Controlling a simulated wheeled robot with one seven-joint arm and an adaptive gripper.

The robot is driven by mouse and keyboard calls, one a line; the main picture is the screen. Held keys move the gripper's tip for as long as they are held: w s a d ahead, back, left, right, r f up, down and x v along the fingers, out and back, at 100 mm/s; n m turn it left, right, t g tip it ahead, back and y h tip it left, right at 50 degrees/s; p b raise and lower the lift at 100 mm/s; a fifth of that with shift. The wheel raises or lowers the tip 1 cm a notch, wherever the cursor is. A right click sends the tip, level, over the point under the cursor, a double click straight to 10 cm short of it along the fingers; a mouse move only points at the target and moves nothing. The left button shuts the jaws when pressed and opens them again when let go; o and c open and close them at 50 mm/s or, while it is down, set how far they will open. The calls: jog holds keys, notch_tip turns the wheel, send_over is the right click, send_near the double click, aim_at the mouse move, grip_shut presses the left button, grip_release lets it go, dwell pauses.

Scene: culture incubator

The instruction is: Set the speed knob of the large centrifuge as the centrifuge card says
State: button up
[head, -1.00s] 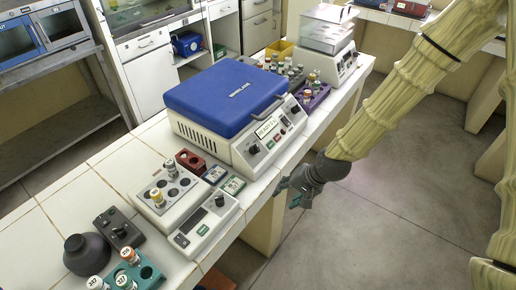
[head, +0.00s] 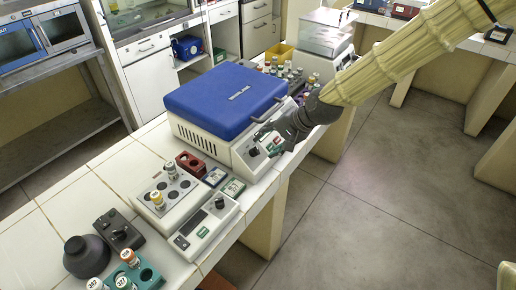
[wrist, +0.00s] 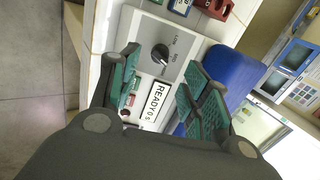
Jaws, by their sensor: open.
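The large centrifuge (head: 200,130) is a white box with a shut blue lid (head: 225,95) on the tiled bench. Its black speed knob (head: 253,151) is on the sloped front panel; it also shows in the wrist view (wrist: 160,54), with small markings around it too small to read surely. My gripper (head: 268,138) is open with green pads, in front of the panel. In the wrist view the knob appears between and just beyond the fingertips (wrist: 160,72), apparently untouched. I cannot tell which card is the centrifuge card.
A smaller device with a dark knob (head: 220,202) and a tube block (head: 165,195) stand nearer. Tube racks and a clear-covered balance (head: 325,38) stand beyond. The aisle floor is clear.

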aim_at(258, 150)
jog(key=shift+p+x, duration=0.7)
jog(key=shift+x, duration=2.8)
jog(key=c, duration=1)
